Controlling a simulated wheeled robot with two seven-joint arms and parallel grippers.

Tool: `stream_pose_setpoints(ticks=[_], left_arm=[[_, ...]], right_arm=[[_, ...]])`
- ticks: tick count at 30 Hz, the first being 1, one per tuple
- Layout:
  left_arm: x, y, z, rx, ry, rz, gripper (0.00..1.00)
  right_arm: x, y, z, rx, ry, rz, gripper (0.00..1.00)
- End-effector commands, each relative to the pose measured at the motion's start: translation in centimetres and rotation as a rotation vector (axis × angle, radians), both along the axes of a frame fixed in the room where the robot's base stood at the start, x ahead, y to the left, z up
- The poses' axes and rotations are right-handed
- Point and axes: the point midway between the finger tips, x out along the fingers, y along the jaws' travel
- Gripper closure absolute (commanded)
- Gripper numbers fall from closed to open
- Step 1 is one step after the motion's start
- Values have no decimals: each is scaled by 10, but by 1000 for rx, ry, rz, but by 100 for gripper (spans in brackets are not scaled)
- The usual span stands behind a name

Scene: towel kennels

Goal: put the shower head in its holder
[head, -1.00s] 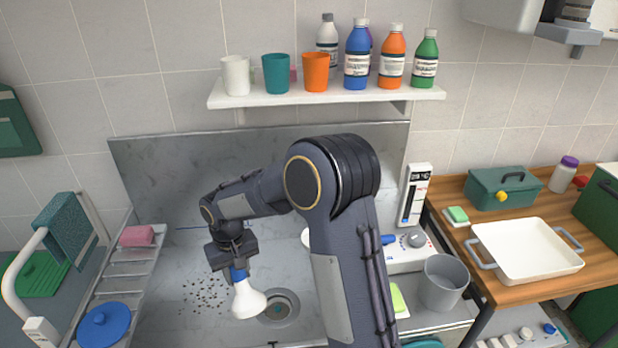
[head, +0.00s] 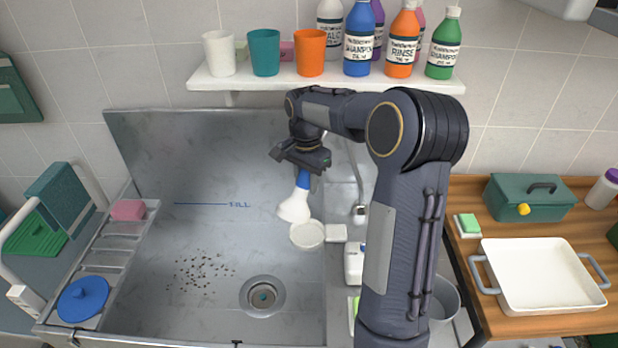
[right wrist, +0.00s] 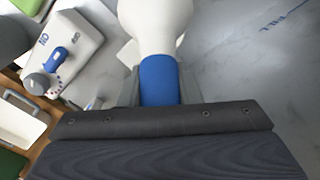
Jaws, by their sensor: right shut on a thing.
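The shower head is white with a blue handle (head: 303,180). My right gripper (head: 303,172) is shut on the blue handle, and the white head (head: 294,207) hangs down below it. In the right wrist view the blue handle (right wrist: 159,80) sits between the fingers, with the white head beyond it. A round white ring or cup (head: 307,234) with a white block beside it is just below the shower head in the head view; it looks like the holder. I cannot tell whether the two touch. My left gripper is not in view.
A shelf (head: 330,83) with cups and bottles is above and behind my right arm. The steel tub (head: 220,250) has dark specks and a drain (head: 262,296). A white control box (right wrist: 65,50) with a blue lever stands to the right. A white tray (head: 540,275) is farther right.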

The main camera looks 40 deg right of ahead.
Motion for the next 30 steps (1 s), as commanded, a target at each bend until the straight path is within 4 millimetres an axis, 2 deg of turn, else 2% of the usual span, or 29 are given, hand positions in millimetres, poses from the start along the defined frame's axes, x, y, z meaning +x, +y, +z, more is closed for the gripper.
stream_pose_setpoints(ticks=[24,30], left_arm=[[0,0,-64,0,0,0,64],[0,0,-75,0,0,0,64]], right_arm=[[0,0,-75,0,0,4,100],[0,1,-94,0,0,4,100]])
